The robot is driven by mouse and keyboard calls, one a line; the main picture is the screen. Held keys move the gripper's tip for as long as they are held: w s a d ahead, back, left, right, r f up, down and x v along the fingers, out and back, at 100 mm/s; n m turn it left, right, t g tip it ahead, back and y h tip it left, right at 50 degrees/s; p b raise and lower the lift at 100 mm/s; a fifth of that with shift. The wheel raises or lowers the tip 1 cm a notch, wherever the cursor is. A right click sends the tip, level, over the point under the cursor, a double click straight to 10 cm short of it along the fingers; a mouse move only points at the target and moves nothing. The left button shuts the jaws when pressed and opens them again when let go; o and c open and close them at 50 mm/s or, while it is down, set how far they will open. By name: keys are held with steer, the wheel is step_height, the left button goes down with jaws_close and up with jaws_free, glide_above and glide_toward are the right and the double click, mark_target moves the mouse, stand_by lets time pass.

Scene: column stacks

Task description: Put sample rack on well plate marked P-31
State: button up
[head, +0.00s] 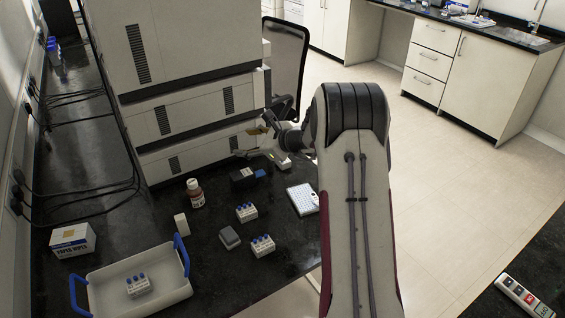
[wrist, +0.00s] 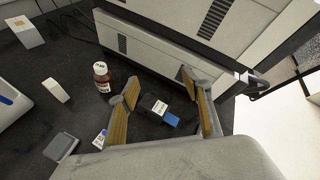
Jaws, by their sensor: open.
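A white well plate (head: 302,198) lies flat on the black bench, left of my arm; no P-31 marking is legible. Small white racks with blue-capped vials stand on the bench: one mid-bench (head: 246,213), one nearer (head: 262,247), and one in the white tray (head: 138,287). I cannot tell which is the sample rack meant. My gripper (head: 250,143) is open and empty, above the bench by the white instruments. In the wrist view its fingers (wrist: 160,84) stand apart, with a black box with a blue part (wrist: 158,111) below between them. A rack corner (wrist: 99,139) shows there, partly hidden.
A brown bottle (head: 195,194), a white block (head: 181,224) and a grey block (head: 229,238) stand near the racks. The white tray (head: 95,298) has blue handles. A labelled carton (head: 73,240) is at left. Tall white instruments (head: 180,45) stand behind the gripper.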

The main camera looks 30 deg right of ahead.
steer(key=w+d+f+m+t+h, duration=0.1)
steer(key=w+d+f+m+h, duration=0.1)
steer(key=d+f+m, duration=0.5)
steer(key=m+h, duration=0.3)
glide_above(290, 172)
steer(key=s, duration=0.2)
step_height(290, 172, down, 9)
steer(key=shift+s+f, duration=0.1)
steer(key=shift+s, duration=0.05)
steer(key=shift+x, duration=1.3)
steer(key=shift+w+a+f+n, duration=0.1)
steer(key=shift+w+f, duration=0.2)
steer(key=shift+w, duration=0.2)
steer(key=shift+w+f+n, duration=0.1)
steer(key=shift+w+f, duration=0.2)
steer(key=shift+w, duration=0.2)
steer(key=shift+w+a+f+n, duration=0.1)
steer(key=shift+w+f, duration=0.15)
steer(key=shift+w, duration=0.25)
steer(key=shift+x, duration=0.85)
steer(key=shift+d, duration=0.1)
